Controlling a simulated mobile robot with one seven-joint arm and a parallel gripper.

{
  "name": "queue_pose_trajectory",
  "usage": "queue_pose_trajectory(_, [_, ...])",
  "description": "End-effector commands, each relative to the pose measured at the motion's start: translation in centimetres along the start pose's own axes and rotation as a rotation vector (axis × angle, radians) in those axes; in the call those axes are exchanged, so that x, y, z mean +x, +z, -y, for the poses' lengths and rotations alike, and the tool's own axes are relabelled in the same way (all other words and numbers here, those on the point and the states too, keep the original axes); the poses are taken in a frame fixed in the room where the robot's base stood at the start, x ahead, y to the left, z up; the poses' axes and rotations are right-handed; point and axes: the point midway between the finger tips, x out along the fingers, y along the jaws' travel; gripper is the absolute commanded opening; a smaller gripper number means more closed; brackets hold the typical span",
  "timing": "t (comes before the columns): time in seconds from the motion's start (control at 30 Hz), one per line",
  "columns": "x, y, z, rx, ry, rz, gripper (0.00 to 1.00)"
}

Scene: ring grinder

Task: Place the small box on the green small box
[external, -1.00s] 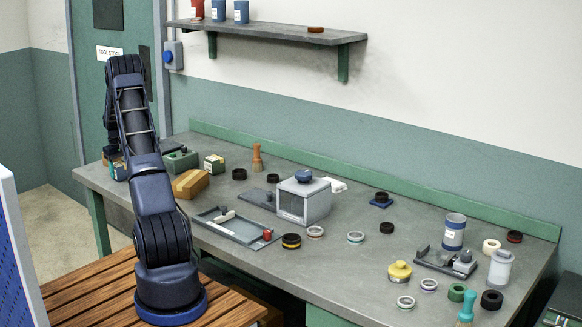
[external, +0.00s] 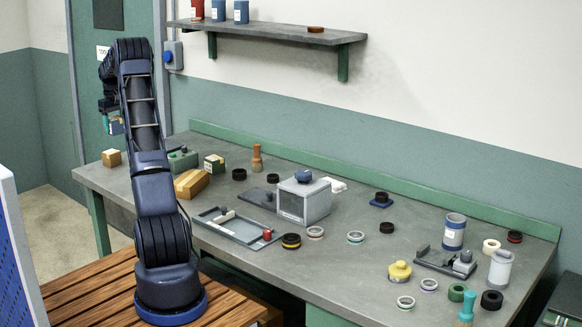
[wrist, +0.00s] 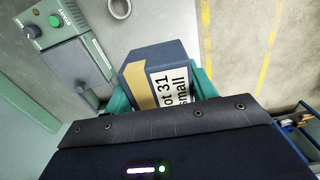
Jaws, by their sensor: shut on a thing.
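My gripper (external: 110,112) is raised above the far left end of the bench. It is shut on a small blue box (external: 117,126) with a tan stripe. In the wrist view, the box (wrist: 150,62) sits between the teal fingers, its white label reading "small" and "31". The green small box (external: 214,163), with a pale front, stands on the bench to the right of and below my gripper, apart from it. I cannot make it out in the wrist view.
Rings, a tray (external: 236,226) and a grey case (external: 304,200) lie farther right.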

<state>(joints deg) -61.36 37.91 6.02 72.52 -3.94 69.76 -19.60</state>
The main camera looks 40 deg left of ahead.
Motion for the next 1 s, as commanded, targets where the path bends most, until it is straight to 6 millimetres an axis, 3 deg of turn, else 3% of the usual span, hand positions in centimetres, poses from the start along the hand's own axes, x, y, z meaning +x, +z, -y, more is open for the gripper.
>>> queue_pose_trajectory(0.17, [-0.8, 0.2, -0.4, 0.001, 0.000, -0.001, 0.24])
queue_pose_trajectory(0.27, [-1.1, 0.8, -1.8, 0.000, 0.000, 0.000, 0.24])
queue_pose_trajectory(0.37, [-1.6, 2.0, -4.5, -0.001, 0.000, -0.001, 0.24])
queue_pose_trajectory(0.57, [-3.0, 6.1, -12.1, -0.010, 0.000, -0.002, 0.24])
queue_pose_trajectory(0.8, [-4.6, 12.1, -20.6, -0.025, 0.001, -0.002, 0.24])
queue_pose_trajectory(1.0, [-5.9, 17.4, -26.5, -0.037, 0.001, -0.002, 0.24])
